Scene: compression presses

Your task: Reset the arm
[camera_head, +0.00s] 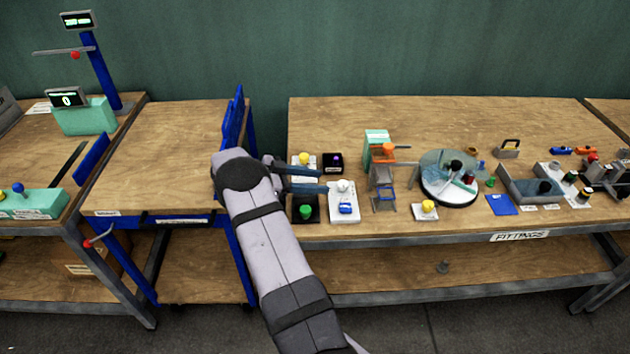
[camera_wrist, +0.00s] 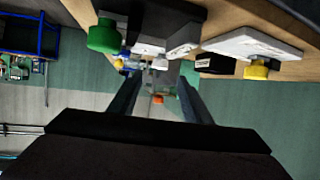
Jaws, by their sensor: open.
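My gripper (camera_head: 318,181) is open, with its two fingers spread apart and pointing right over the left end of the right-hand bench. The fingers also show in the wrist view (camera_wrist: 157,92), where nothing is visible between their tips except things further off. My gripper is near a white plate with a white knob and a blue part (camera_head: 345,205). A black block with a green button (camera_head: 306,211) is just below it in the head view. A white plate with a yellow knob (camera_head: 304,160) and a small black box (camera_head: 333,163) are just above it.
The right-hand bench (camera_head: 450,112) has free room along its back. A teal and orange press (camera_head: 380,150), a round turntable (camera_head: 448,190) and a grey tray (camera_head: 530,187) stand to the right. A blue-framed wooden cart (camera_head: 150,170) is on the left with a clear top.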

